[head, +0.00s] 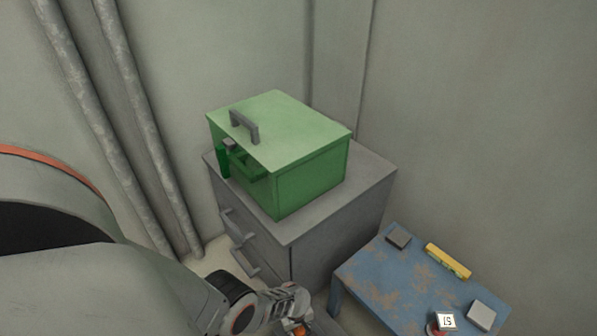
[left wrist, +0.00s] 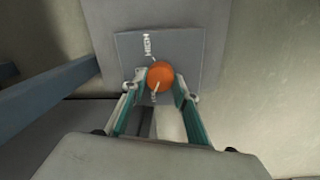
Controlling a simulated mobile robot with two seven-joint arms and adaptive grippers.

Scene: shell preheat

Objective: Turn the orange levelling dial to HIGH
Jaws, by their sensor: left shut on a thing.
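The orange levelling dial (left wrist: 160,74) is a round knob on a grey plate (left wrist: 127,50) in the left wrist view. A white HIGH label (left wrist: 147,45) stands just above it, with a short mark beside it. Another white label (left wrist: 154,97) below the dial is too small to read. My left gripper (left wrist: 160,82) is shut on the dial, one finger on each side. Which way the dial points is unclear. My right gripper is not in view.
A green lidded box (head: 310,183) sits on a grey drawer cabinet (head: 340,222). A worn blue table (head: 375,285) at right holds a yellow level (head: 448,261), grey blocks and a small sign reading 15 (head: 446,320). Pipes (head: 135,110) run along the wall.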

